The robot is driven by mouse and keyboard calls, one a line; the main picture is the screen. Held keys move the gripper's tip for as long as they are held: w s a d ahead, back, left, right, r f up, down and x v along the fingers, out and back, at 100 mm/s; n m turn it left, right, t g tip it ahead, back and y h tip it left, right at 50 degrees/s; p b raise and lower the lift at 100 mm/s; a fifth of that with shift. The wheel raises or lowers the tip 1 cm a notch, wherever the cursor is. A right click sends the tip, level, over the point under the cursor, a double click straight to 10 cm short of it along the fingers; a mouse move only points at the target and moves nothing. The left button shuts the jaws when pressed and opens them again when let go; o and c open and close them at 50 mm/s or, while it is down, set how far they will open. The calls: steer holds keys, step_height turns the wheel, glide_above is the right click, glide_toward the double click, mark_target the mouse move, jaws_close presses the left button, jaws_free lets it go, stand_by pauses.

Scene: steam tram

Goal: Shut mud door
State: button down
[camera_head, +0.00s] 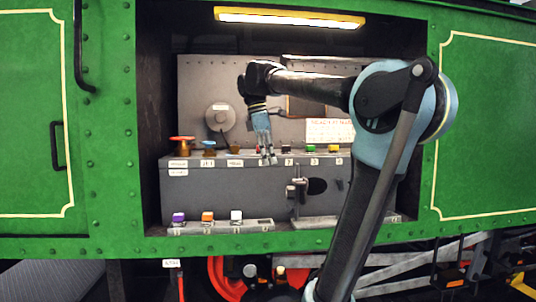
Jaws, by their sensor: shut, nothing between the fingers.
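On the front of the grey lower casing is a dark oval opening (317,186). A small grey hinged-looking fitting (297,191) stands just left of it and leaves the hole uncovered; it may be the mud door, but I cannot read a label. My gripper (268,160) points down with its fingers shut and empty. It is above and left of the fitting, in front of the casing's upper edge, and appears apart from it. My arm comes in from the right and hides part of the back panel.
A round grey disc (220,117) is on the back panel. Red (182,139) and blue (208,144) topped valves and several small coloured knobs line the ledge. Purple (178,218), orange (208,217) and white (236,216) blocks sit below. Green riveted panels (110,120) frame the recess.

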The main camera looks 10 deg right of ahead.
steer(key=d+f, duration=0.5)
steer(key=f, duration=0.1)
steer(key=shift+s, duration=0.2)
stand_by(0.5)
